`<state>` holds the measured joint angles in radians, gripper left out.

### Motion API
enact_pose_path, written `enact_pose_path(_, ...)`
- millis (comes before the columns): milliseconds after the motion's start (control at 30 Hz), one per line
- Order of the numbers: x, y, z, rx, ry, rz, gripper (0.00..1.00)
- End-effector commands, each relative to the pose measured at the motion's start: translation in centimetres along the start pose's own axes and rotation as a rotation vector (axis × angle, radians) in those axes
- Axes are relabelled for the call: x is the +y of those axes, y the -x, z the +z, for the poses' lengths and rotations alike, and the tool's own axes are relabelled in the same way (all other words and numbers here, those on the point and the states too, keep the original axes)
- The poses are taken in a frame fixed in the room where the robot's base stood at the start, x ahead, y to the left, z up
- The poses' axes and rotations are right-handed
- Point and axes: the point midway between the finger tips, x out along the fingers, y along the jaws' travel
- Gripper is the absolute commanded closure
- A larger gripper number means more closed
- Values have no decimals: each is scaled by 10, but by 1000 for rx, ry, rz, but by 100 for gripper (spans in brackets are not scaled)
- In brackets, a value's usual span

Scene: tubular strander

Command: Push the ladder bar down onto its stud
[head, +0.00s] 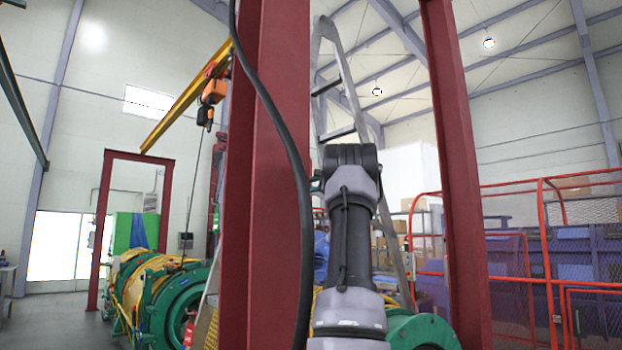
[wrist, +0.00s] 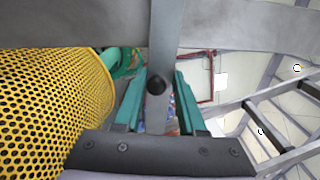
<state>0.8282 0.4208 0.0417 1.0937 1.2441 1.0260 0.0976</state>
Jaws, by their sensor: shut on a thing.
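A flat grey bar (wrist: 165,50), which I take as the ladder bar, runs down the middle of the wrist view between the two teal fingers of my gripper (wrist: 161,76). My gripper is shut on this bar. A dark round knob or stud end (wrist: 156,84) shows on the bar between the fingers; I cannot tell which, nor how the bar sits on a stud. A wide grey beam (wrist: 240,22) crosses the top of the wrist view, at the bar's upper end. In the head view a grey stepladder (head: 341,75) rises behind my arm, which hides most of the gripper and bar.
Red steel posts (head: 270,150) and (head: 462,190) stand close on both sides of my arm, with a black cable (head: 285,150) along the left one. A yellow perforated guard (wrist: 50,100) is close left of the gripper. Red railings (head: 545,250) stand at right.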

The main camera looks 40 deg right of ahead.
Motion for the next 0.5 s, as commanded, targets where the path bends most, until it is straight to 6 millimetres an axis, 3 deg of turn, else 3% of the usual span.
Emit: enact_pose_path(500, 150, 2, -20, 10, 211, 15, 100)
